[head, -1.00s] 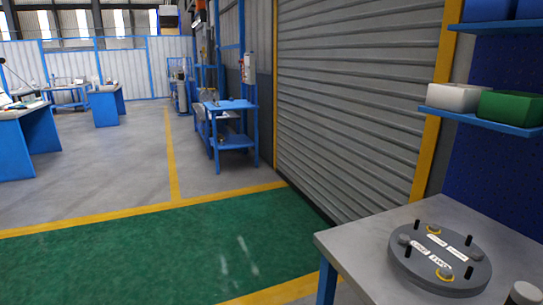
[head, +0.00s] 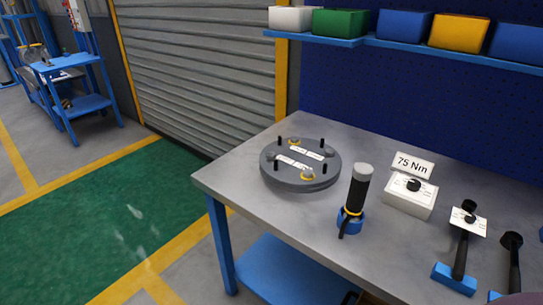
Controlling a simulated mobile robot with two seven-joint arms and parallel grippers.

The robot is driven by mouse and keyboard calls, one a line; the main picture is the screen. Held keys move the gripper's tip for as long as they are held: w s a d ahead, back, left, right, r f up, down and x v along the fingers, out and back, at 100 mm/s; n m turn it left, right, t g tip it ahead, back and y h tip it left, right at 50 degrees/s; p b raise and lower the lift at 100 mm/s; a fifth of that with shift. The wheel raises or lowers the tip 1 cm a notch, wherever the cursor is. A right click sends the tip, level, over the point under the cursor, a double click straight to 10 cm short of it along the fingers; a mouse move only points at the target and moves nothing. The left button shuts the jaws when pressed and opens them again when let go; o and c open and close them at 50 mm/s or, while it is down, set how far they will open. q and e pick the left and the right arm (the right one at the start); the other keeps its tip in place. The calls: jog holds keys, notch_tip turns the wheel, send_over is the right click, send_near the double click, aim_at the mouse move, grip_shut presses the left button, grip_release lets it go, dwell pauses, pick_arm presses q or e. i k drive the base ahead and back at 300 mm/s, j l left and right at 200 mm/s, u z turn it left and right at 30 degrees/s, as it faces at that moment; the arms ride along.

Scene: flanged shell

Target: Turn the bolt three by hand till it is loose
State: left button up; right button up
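The round grey flanged shell (head: 300,177) lies on the left part of the workbench in the head view. Several grey bolt heads and black upright pins stand on its top. Yellow rings surround two of the bolts, one at the back (head: 294,142) and one at the front (head: 307,175). White labels (head: 292,162) lie between them, their print too small to read, so I cannot tell which bolt is three. Neither of my grippers can be made out in view.
On the grey workbench (head: 235,176) stand a black cylindrical tool (head: 357,190) in a blue holder, a white box (head: 410,196) with a "75 Nm" sign, and black-handled tools (head: 462,250) to the right. Coloured bins (head: 404,24) line a shelf above. Green floor (head: 80,235) is clear at left.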

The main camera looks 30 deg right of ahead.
aim_at(328, 152)
jog(key=z, duration=1.3)
